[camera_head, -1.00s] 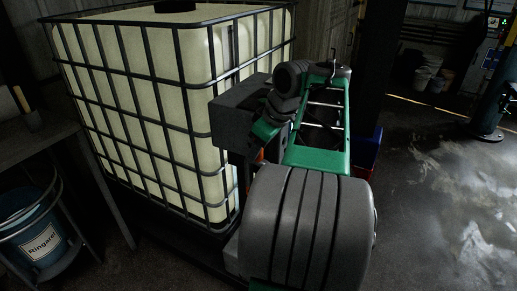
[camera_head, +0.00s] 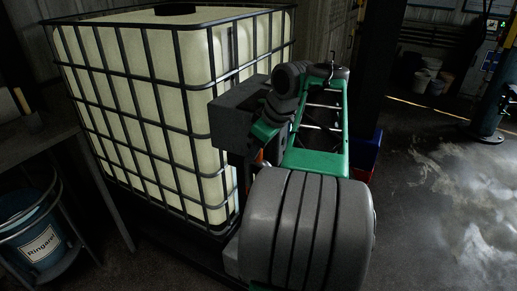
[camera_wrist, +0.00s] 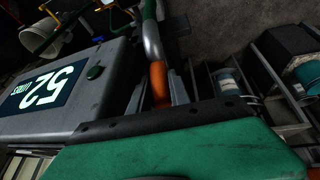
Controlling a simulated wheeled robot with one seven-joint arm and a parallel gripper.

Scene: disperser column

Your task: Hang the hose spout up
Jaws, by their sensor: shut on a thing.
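The hose spout (camera_wrist: 152,42) shows in the wrist view as a silver tube with an orange section below it. My gripper (camera_wrist: 160,90) is shut on the orange section, with one grey finger on each side. In the head view a small orange patch (camera_head: 260,156) shows beside my arm, and the rest of the spout and my gripper are hidden behind the arm. The grey disperser box (camera_wrist: 75,82), with a "52 litres" display, is just left of the spout in the wrist view. It is the dark box (camera_head: 240,112) by the tank in the head view. I cannot make out the hanging place.
A large caged white tank (camera_head: 150,110) stands close on the left of my arm. A bench (camera_head: 40,140) and a blue Ringarel drum (camera_head: 35,235) are at far left. A blue bin (camera_head: 372,140) stands behind my arm. Open floor (camera_head: 440,210) lies to the right.

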